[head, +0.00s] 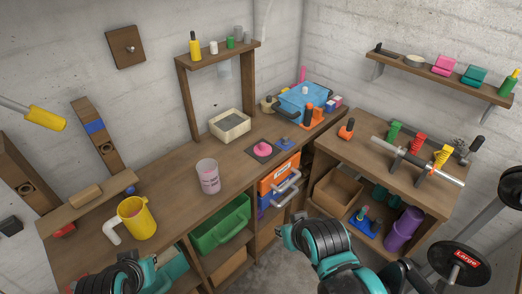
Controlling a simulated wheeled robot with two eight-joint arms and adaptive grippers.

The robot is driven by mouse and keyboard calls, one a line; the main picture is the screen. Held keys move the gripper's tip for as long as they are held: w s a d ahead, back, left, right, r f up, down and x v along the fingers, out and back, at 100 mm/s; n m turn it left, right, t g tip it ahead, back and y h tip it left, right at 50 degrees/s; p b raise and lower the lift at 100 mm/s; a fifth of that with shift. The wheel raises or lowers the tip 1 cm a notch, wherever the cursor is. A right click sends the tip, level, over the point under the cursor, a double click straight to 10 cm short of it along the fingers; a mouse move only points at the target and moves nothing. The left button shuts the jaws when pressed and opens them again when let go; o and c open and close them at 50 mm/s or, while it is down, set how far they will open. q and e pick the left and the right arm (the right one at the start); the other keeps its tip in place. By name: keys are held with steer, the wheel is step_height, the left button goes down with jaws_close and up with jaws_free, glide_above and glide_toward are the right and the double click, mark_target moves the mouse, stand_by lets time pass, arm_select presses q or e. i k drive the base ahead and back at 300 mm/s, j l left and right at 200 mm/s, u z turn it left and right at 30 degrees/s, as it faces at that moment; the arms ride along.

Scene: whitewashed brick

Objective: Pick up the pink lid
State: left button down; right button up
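A small pink rounded piece (263,149) lies on a dark square plate on the long wooden workbench, right of its middle. It is the likeliest pink lid, but it is too small to be sure. A clear tumbler (208,176) with pink in its lower part stands to its left. My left gripper (147,268) is at the bottom left, in front of the bench and partly cut off. My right gripper (287,236) is at the bottom centre, below and apart from the pink piece. Neither gripper's fingers show clearly.
A yellow mug (137,218) stands on the bench's left part. A cream tray (230,125) and a blue bin (304,101) stand farther back. Green (219,224) and orange (279,175) drawers sit beneath. A second bench (384,168) stands right. A pink box (444,65) sits on the wall shelf.

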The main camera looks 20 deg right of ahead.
mark_target(263, 149)
steer(key=i+l+u, duration=0.4)
steer(key=l+u, duration=0.2)
steer(key=i+l+u, duration=0.15)
steer(key=l+u, duration=0.15)
steer(key=i+l+u, duration=0.1)
steer(key=l+u, duration=0.2)
steer(key=l, duration=0.15)
